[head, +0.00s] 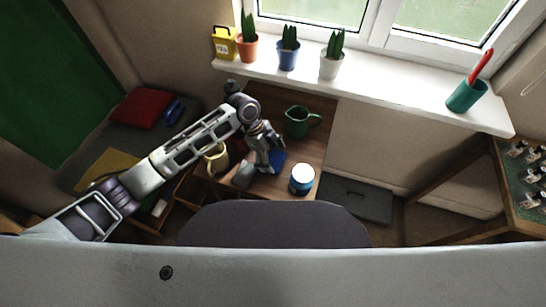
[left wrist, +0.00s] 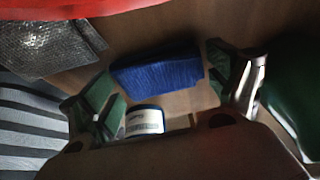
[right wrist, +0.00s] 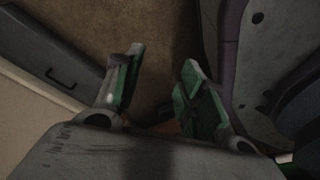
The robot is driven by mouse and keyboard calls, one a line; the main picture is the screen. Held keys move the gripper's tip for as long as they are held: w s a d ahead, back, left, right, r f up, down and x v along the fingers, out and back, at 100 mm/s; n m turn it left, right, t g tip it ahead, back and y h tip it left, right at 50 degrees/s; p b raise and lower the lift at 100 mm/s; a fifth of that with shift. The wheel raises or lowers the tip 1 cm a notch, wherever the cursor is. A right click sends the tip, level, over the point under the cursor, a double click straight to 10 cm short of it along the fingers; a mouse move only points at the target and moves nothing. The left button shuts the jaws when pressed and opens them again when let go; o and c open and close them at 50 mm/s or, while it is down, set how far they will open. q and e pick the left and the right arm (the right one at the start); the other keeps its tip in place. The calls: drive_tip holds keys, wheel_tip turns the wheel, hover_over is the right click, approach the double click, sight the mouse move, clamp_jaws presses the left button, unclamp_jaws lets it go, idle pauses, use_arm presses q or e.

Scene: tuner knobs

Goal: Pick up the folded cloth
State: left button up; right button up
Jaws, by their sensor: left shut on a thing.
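The folded cloth is a blue, thick rectangle (head: 278,160) on the wooden table, partly hidden by my left gripper in the head view. In the left wrist view the cloth (left wrist: 158,70) lies between the two fingers. My left gripper (head: 267,161) is shut on it, low at the table top. I cannot tell whether the cloth is clear of the wood. My right gripper (right wrist: 158,72) is open and empty over the brown floor. It does not show in the head view.
A green jug (head: 297,122) stands behind the cloth. A blue tin with a white top (head: 302,179) stands in front on the right. Potted plants (head: 288,52) line the sill.

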sight(272, 157)
use_arm(q)
wheel_tip(272, 157, up, 8)
drive_tip(key=shift+r+p, duration=0.25)
drive_tip(key=shift+p, duration=0.3)
drive_tip(key=shift+r, duration=0.65)
use_arm(e)
drive_tip(key=shift+s+d+f, duration=0.2)
drive_tip(key=shift+s, duration=0.3)
drive_tip(key=shift+s+d+f, duration=0.15)
drive_tip(key=shift+s+d, duration=0.05)
drive_tip(key=shift+s, duration=0.3)
drive_tip(key=shift+d, duration=0.1)
